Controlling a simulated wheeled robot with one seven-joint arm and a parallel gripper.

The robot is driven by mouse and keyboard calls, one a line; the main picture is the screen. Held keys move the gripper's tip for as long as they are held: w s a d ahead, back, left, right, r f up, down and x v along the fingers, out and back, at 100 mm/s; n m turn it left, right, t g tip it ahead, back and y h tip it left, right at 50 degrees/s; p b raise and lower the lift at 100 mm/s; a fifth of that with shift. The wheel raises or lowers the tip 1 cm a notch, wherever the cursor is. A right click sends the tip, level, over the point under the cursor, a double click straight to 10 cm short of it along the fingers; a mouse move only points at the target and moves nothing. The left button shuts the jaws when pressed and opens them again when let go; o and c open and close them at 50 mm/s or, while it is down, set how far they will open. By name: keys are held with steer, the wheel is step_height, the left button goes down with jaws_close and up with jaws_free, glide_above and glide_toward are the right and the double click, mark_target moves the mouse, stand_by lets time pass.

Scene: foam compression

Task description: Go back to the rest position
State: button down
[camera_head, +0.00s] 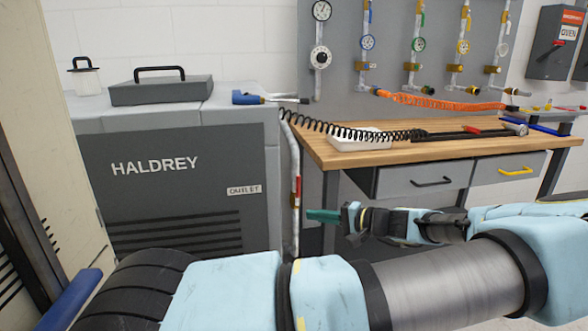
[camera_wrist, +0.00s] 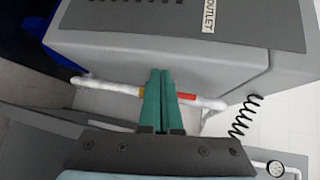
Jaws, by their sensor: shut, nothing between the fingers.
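My gripper (camera_head: 322,215) has green fingers and points left in the head view, below the level of the workbench top. In the wrist view its fingers (camera_wrist: 159,100) are together, with nothing between them. Behind the fingertips, in both views, runs a pale wrapped pipe (camera_head: 295,213) with a red and brass fitting (camera_wrist: 187,97). From these views I cannot tell the gap between the fingertips and the pipe. My arm crosses the lower part of the head view.
A grey HALDREY cabinet (camera_head: 185,185) stands at left, with a dark handled lid (camera_head: 160,91) and a blue-handled tool (camera_head: 262,98) on top. A wooden workbench (camera_head: 345,157) with drawers stands at right, holding a black coiled hose (camera_head: 330,127). Valves and gauges hang on the panel (camera_head: 340,75).

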steer(key=s+a+f+n+g+h+p, duration=0.1)
steer(key=s+a+f+n+g+h, duration=0.1)
steer(key=s+a+g, duration=0.4)
steer(key=s+a+f+n+g+h, duration=0.1)
steer(key=a+f+n+g+h, duration=0.2)
steer(key=a, duration=0.5)
steer(key=s+a+r+h+p, duration=0.1)
steer(key=s+a+r+h, duration=0.1)
steer(key=r, duration=0.6)
steer(key=s+a+r+n+t+h+p, duration=0.1)
steer(key=s+a+r+h, duration=0.1)
steer(key=s+r+h, duration=0.3)
step_height(320, 180, up, 3)
steer(key=shift+s+r+n+h, duration=0.2)
steer(key=shift+n+h, duration=0.1)
